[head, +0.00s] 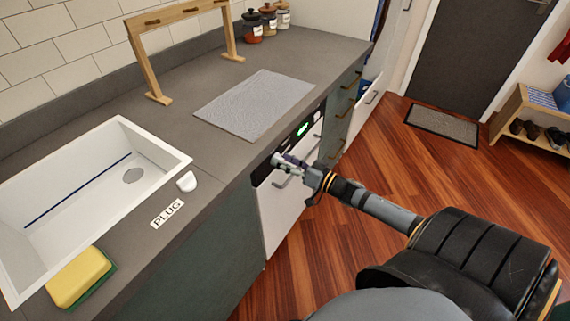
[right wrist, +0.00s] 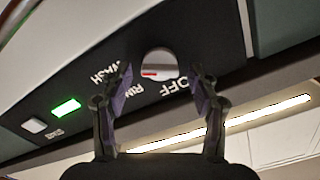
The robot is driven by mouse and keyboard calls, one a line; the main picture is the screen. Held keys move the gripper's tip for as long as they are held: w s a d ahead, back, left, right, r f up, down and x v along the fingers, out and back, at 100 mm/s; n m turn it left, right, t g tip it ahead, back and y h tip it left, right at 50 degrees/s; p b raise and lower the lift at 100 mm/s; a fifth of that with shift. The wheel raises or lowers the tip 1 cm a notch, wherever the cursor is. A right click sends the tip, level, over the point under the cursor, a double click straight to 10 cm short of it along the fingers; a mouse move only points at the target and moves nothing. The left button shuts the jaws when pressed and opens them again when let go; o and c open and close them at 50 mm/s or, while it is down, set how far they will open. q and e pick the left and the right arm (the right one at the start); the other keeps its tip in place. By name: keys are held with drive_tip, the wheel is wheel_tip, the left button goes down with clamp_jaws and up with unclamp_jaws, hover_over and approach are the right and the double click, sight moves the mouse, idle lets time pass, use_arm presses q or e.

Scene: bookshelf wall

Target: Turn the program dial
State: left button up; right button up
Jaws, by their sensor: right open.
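The program dial (right wrist: 158,65) is a pale round knob with a red mark at its lower left in the right wrist view. It sits on a dark panel (right wrist: 98,85) among the words OFF, WASH and a partly covered RIN. My right gripper (right wrist: 159,75) is open, with one fingertip on each side of the dial; I cannot tell whether they touch it. In the head view my right gripper (head: 281,163) is at the top front of the white-fronted appliance (head: 279,212), where it hides the dial. My left gripper is not in view.
A green-lit display (right wrist: 66,107) and a pale button (right wrist: 35,125) are left of the dial. The counter (head: 215,150) overhangs above, with a sink (head: 85,190) at left. A drawer or door (head: 368,103) stands open farther along.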

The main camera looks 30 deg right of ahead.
drive_tip(key=c, duration=1.2)
drive_tip(key=shift+o, duration=0.2)
drive_tip(key=shift+n, duration=0.3)
drive_tip(key=shift+s+a+f+n+p, duration=0.1)
drive_tip(key=shift+n+p, duration=1)
drive_tip(key=shift+n, duration=2.75)
drive_tip(key=shift+s+a+f+n+p, duration=0.1)
drive_tip(key=shift+n+p, duration=0.95)
drive_tip(key=shift+n, duration=2.75)
drive_tip(key=shift+a+f+n+p, duration=0.1)
drive_tip(key=shift+n+p, duration=1)
drive_tip(key=shift+n, duration=2.75)
